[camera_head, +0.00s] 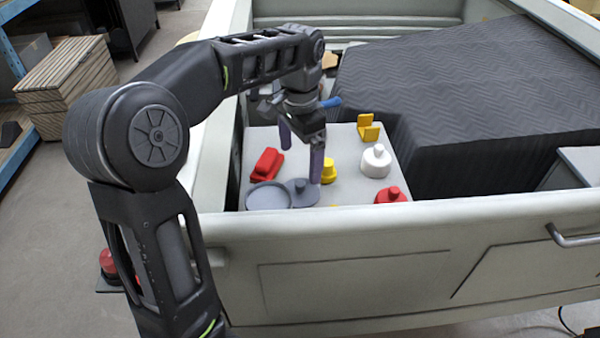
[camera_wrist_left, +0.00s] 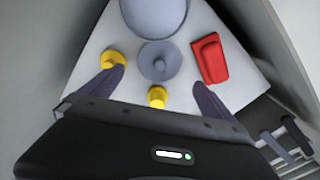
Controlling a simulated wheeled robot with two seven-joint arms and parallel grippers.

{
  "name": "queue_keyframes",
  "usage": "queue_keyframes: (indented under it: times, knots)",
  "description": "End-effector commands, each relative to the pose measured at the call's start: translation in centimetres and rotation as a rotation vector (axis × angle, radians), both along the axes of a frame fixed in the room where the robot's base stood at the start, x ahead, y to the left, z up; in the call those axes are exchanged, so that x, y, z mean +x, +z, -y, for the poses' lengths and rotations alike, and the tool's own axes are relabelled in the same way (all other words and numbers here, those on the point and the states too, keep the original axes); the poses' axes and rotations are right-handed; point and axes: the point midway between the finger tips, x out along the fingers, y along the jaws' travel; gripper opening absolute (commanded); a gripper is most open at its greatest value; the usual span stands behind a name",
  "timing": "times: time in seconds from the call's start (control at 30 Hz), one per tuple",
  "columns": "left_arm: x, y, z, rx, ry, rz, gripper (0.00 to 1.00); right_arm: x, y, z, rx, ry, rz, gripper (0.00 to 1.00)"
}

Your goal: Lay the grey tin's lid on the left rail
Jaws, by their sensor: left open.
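A grey round piece with a knob (camera_head: 301,192), which looks like the grey tin's lid, lies on the pale board in the truck bed. It also shows in the left wrist view (camera_wrist_left: 160,62), ahead of the fingers. I cannot tell whether a tin is under it. A wider grey round dish (camera_head: 268,197) sits beside it. My left gripper (camera_head: 301,166) is open and empty, pointing down above the knobbed piece; one finger hides part of it. In the left wrist view the open fingers (camera_wrist_left: 159,78) stand apart on either side. The left rail (camera_head: 212,140) is bare where visible.
On the board (camera_head: 345,145) are a red block (camera_head: 266,164), yellow knobbed pieces (camera_head: 329,172), a white knobbed jar (camera_head: 376,161), a red knobbed piece (camera_head: 391,196) and a yellow angled piece (camera_head: 368,128). A dark covered load (camera_head: 470,85) fills the right.

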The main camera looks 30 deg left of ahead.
Motion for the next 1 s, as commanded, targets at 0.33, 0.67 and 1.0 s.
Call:
queue_keyframes:
  times: [0.33,0.67,1.0]
  knots:
    - [0.0,3.3,0.0,0.0,-0.001,0.001,1.0,-0.1,0.4,0.0,-0.001,-0.001,-0.001,0.54]
    - [0.0,3.3,0.0,0.0,-0.001,0.0,1.0,-0.1,0.4,0.0,-0.001,-0.001,-0.001,0.54]
    - [-0.3,3.7,-0.3,-0.001,0.006,0.012,0.88,-0.1,0.3,0.0,-0.001,-0.001,-0.001,0.54]
